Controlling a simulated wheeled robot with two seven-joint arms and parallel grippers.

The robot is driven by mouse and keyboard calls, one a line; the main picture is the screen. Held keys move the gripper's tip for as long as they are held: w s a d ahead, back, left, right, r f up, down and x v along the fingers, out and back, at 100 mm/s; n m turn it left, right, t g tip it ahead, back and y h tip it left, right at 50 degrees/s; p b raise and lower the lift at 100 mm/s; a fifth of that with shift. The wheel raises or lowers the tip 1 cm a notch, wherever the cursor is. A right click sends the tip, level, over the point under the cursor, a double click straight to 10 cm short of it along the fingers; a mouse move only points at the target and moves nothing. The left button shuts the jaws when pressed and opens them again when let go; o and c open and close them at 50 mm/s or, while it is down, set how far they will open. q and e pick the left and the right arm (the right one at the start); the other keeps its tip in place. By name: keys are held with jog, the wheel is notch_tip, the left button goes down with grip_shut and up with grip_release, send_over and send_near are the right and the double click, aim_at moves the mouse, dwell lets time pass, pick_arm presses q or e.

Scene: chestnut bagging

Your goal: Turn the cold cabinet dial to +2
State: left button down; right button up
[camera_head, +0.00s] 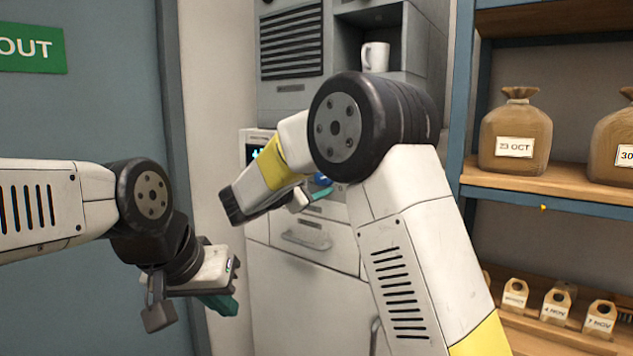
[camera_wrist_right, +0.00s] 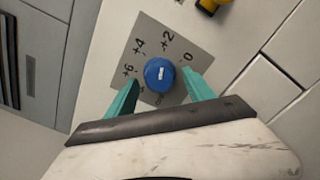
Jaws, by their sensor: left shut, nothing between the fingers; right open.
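The cold cabinet dial is a blue round knob (camera_wrist_right: 160,75) on a grey plate (camera_wrist_right: 183,47) marked 0, +2, +4 and +6. A small pale mark shows on the knob, but I cannot tell which number it points to. In the head view a bit of the blue knob (camera_head: 322,180) shows beside my right gripper (camera_head: 318,194), partly hidden. In the right wrist view my right gripper (camera_wrist_right: 163,92) is open, its teal fingers on either side of the knob; contact cannot be told. My left gripper (camera_head: 219,304) is shut and empty, low at the left, away from the cabinet.
The pale cabinet front (camera_head: 300,290) has a drawer handle (camera_head: 306,237) below the dial and a lit display (camera_head: 257,153) left of it. A white mug (camera_head: 375,56) stands in a niche above. Shelves at the right hold a labelled sack (camera_head: 515,135) and small bags (camera_head: 557,303).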

jog(key=v, duration=0.7)
jog(key=shift+s+a, duration=0.25)
jog(key=shift+s, duration=0.05)
